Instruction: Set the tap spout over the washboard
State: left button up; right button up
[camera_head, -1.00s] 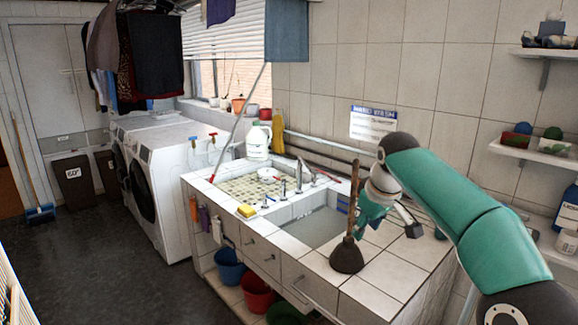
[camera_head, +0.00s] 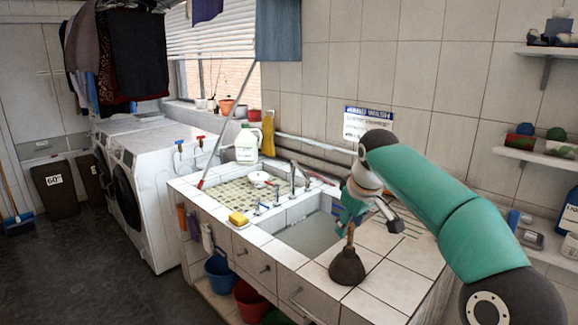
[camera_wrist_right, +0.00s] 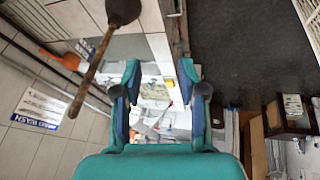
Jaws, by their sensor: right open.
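The chrome tap (camera_head: 292,177) stands at the back of the tiled sink, around the divider between the two basins. Its spout is small in the head view, and I cannot tell exactly where it points. The left basin has a pale checkered surface (camera_head: 236,196); I cannot make out for certain which surface is the washboard. My right gripper (camera_head: 349,213) is above the right basin's right edge, right of the tap and apart from it. In the right wrist view its fingers (camera_wrist_right: 160,98) are spread with nothing between them. My left gripper is not in view.
A plunger (camera_head: 347,267) stands on the front counter close to my right gripper; its handle (camera_wrist_right: 91,72) shows in the right wrist view. A yellow sponge (camera_head: 238,218) lies at the sink's front. A white bottle (camera_head: 246,143) stands behind. The right counter is mostly clear.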

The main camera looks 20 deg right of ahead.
aim_at(299, 169)
jog(key=i, duration=2.6)
jog(key=z, duration=0.7)
